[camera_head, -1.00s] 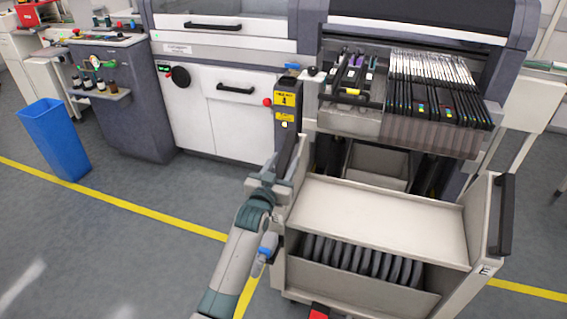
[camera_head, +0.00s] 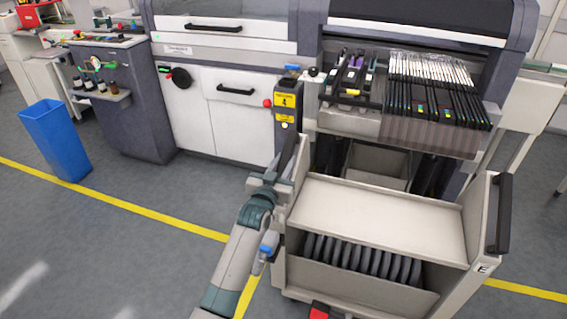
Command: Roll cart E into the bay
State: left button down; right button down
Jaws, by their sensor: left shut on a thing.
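Cart E (camera_head: 385,208) is a beige trolley with a flat top shelf, a row of dark reels in its lower compartment and an "E" label at its right side. It stands in front of the bay (camera_head: 375,168), the opening under the feeder bank of the machine. My left gripper (camera_head: 284,168) is shut on the cart's left handle (camera_head: 289,150); the fingers are partly hidden. The right handle (camera_head: 504,214) is black and free. My right gripper is not in view.
A yellow "4" sign post (camera_head: 287,104) stands just left of the bay. Yellow floor lines (camera_head: 130,206) run across the grey floor. A blue bin (camera_head: 56,140) stands far left. A feeder bank (camera_head: 435,97) overhangs the bay.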

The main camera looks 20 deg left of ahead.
pick_arm(q)
jog(key=c, duration=1.8)
grip_release()
jog(key=shift+w+r, duration=0.15)
jog(key=shift+r, duration=0.2)
jog(key=o, duration=0.4)
jog(key=shift+w+f, duration=0.1)
jog(key=shift+f, duration=0.05)
jog(key=shift+c, duration=0.2)
jog(key=shift+w+f, duration=0.15)
jog(key=shift+s+f, duration=0.1)
jog(key=shift+s, duration=0.9)
jog(key=s, duration=1.5)
jog(key=shift+s+a, duration=0.25)
jog(key=shift+a, duration=0.05)
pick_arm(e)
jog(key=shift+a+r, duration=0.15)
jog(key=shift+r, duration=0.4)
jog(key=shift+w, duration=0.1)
